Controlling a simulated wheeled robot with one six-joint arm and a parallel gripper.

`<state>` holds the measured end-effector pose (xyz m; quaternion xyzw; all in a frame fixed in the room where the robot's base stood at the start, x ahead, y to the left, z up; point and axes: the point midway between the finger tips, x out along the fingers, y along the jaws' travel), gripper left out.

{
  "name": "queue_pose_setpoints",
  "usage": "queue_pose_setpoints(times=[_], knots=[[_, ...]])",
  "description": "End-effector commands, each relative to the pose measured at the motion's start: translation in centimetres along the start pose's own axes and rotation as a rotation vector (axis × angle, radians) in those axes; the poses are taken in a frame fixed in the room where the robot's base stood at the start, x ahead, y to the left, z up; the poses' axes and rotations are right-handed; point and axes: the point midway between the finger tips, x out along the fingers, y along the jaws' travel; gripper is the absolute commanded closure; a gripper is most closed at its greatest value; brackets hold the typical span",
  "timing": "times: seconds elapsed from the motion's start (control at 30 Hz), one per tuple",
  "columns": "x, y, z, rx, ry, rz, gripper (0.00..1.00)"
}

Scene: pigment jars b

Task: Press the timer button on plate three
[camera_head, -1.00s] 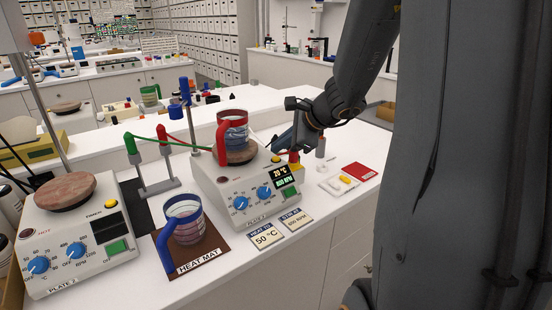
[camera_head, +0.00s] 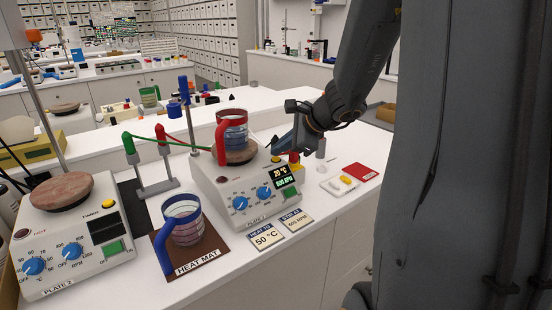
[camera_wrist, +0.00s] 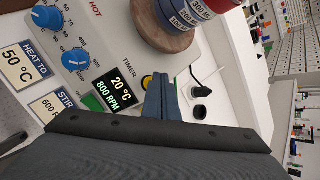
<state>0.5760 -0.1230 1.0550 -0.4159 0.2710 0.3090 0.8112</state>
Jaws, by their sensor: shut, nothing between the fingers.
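The middle hot plate (camera_head: 225,198) has blue knobs, a lit display reading 20 °C and 800 RPM, and a front label whose number is too small to read surely. Its yellow timer button (camera_wrist: 147,82) shows in the wrist view beside the word TIMER, partly behind my fingers. My gripper (camera_wrist: 158,80) is shut and empty. Its tips appear over or right beside the button; I cannot tell whether they touch. In the head view my gripper (camera_head: 284,143) is at the plate's back right corner. A red-handled jug (camera_head: 232,132) stands on the plate's round top.
Another hot plate (camera_head: 80,240), labelled PLATE 2, stands at left. A second jug (camera_head: 184,220) stands on the brown heat mat (camera_head: 208,246). Two cards (camera_head: 266,237) lie in front of the middle plate. A white tray (camera_head: 340,186) and red item (camera_head: 360,172) lie at right.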

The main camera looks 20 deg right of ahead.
Motion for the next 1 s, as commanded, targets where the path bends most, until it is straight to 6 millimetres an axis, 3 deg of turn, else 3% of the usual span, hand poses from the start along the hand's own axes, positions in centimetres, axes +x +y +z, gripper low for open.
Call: queue_pose_setpoints(times=[0.63, 1.0], knots=[[0.45, 0.33, -0.33, 0.0, 0.0, 0.0, 1.0], [-0.24, -0.12, 0.13, 0.0, 0.0, 0.0, 1.0]])
